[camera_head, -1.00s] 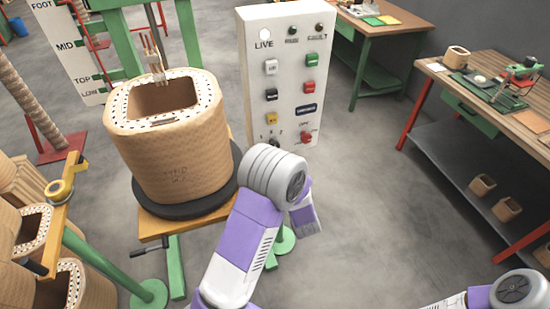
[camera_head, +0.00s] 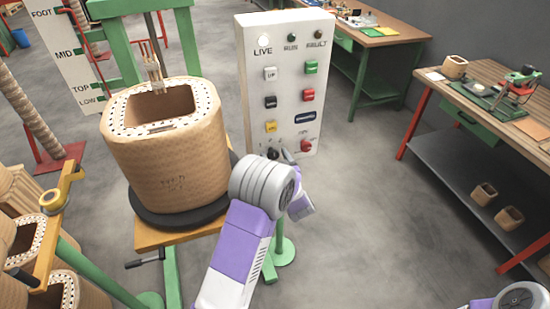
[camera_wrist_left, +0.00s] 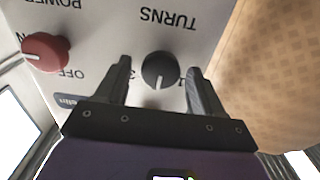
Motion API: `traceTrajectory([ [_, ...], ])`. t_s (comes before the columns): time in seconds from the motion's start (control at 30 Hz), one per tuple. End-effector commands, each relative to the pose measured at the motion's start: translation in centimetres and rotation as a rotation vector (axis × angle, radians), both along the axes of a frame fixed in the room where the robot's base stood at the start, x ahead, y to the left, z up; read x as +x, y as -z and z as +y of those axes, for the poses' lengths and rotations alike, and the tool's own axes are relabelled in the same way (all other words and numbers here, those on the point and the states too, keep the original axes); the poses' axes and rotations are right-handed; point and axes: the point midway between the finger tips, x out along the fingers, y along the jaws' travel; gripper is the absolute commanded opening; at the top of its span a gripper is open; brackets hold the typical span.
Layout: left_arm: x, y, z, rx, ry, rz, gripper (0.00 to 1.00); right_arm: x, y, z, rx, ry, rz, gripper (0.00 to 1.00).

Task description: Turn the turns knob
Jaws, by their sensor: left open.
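The turns knob (camera_wrist_left: 160,70) is a black round knob with a white pointer line on the white control panel (camera_head: 282,75). In the left wrist view its label reads TURNS, upside down. My left gripper (camera_wrist_left: 160,85) is open, with one dark finger on each side of the knob and a visible gap to each. In the head view my left gripper (camera_head: 281,157) is at the panel's lower edge, mostly hidden behind my wrist, and the knob (camera_head: 272,153) is small and partly covered. My right gripper is out of view; only part of my right arm shows at the bottom right.
A red power knob (camera_wrist_left: 45,52) sits beside the turns knob. A large tan coil (camera_head: 168,165) stands left of the panel on a black turntable (camera_head: 180,222), close to my left arm. A workbench (camera_head: 500,85) stands at the right. The floor between is clear.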

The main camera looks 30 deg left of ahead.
Motion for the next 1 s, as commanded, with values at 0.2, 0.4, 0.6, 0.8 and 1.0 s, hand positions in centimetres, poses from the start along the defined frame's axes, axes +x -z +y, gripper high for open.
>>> traceTrajectory([
  [0.2,0.0,0.0,0.0,0.000,0.000,0.000,0.45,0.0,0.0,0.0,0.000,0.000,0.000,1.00],
  [0.4,0.0,0.0,0.0,-0.001,0.000,0.001,0.14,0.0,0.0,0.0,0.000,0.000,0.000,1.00],
  [0.6,0.0,0.0,-0.1,0.008,0.001,0.011,0.14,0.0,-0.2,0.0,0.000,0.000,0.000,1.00],
  [0.8,0.0,-0.1,-0.1,0.055,0.001,0.066,0.14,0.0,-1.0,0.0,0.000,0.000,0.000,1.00],
  [1.0,0.1,-0.2,-0.2,0.148,0.003,0.175,0.14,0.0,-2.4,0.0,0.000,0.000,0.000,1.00],
])
